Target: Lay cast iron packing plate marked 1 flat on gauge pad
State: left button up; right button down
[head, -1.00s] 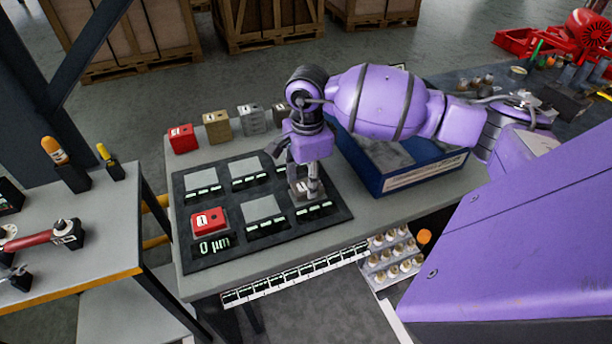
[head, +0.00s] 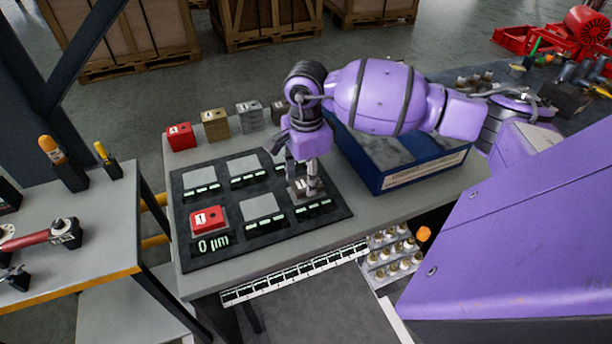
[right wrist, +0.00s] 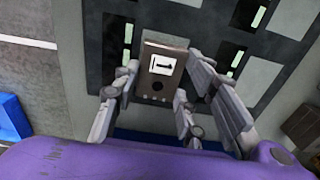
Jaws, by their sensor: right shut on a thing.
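My right gripper (head: 311,190) is shut on a small grey-brown plate (head: 298,186) with a white label marked 1. The plate is over the front right place of the black gauge mat (head: 190,258), behind a lit readout. The pad there is mostly hidden by the plate and fingers, and I cannot tell whether the plate touches it. My left gripper is not in view.
A red plate (head: 209,219) lies on the front left pad, its readout showing 0 µm. Red (head: 179,137), brass (head: 215,125) and grey (head: 249,116) blocks stand along the back edge. A blue bin (head: 420,174) stands right of the mat, close to my forearm. Other visible pads are bare.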

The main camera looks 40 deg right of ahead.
jog(key=shift+f, duration=0.15)
jog(key=shift+f+b, duration=0.4)
jog(key=shift+f, duration=0.2)
jog(key=c, duration=1.3)
grip_release()
jog(key=shift+c, duration=0.2)
jog(key=o, duration=0.3)
jog(key=shift+o, duration=0.2)
notch_tip(320, 180, up, 12)
